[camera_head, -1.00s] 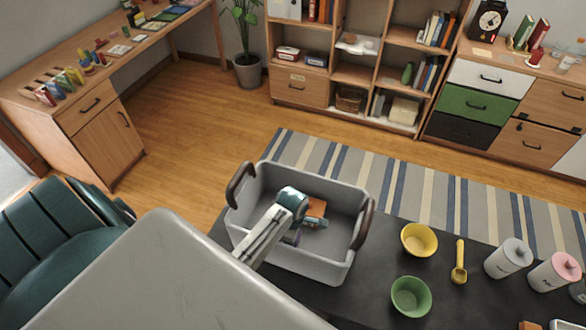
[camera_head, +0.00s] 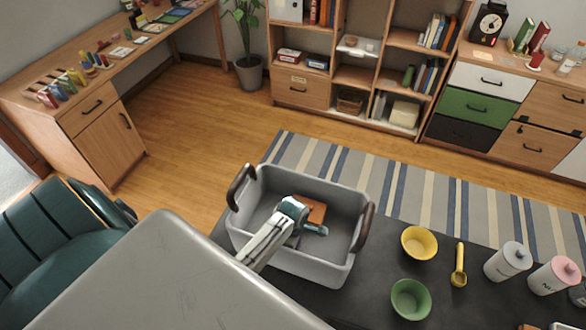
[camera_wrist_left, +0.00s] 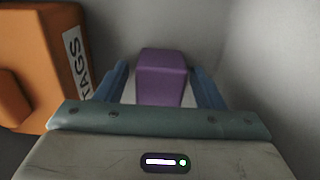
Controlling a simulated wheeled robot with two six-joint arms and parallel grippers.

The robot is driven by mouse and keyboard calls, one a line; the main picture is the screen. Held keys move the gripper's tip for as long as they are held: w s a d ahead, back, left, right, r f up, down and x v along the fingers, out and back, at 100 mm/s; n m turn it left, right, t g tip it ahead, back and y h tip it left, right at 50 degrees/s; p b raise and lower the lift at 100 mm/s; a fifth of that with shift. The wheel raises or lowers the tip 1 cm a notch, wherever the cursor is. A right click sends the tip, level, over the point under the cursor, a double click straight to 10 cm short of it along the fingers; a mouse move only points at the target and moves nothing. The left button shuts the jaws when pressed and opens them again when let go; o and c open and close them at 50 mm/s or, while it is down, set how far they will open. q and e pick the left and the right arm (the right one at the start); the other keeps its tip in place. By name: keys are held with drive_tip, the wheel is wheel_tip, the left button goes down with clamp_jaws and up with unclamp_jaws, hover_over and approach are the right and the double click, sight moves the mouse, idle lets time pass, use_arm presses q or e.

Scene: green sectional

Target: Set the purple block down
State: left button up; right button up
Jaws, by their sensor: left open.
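The purple block (camera_wrist_left: 162,78) is in the left wrist view, between the two blue fingers of my left gripper (camera_wrist_left: 162,88). The fingers stand apart, one on each side of it, so the gripper is open. In the head view my left gripper (camera_head: 306,226) reaches down inside a grey tub (camera_head: 252,225). The purple block is hidden there behind the gripper. I cannot tell for sure whether the block's underside touches the tub floor. My right gripper is not in view.
An orange box (camera_head: 316,211) marked "TAGS" lies in the tub beside the gripper; it also shows at left in the wrist view (camera_wrist_left: 40,65). The tub has brown handles. A yellow bowl (camera_head: 419,242), green bowl (camera_head: 411,299) and yellow scoop (camera_head: 459,266) stand to its right.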

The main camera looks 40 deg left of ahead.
use_arm(q)
drive_tip(key=shift+r, duration=0.6)
wheel_tip(320, 180, up, 11)
drive_tip(key=b, duration=0.3)
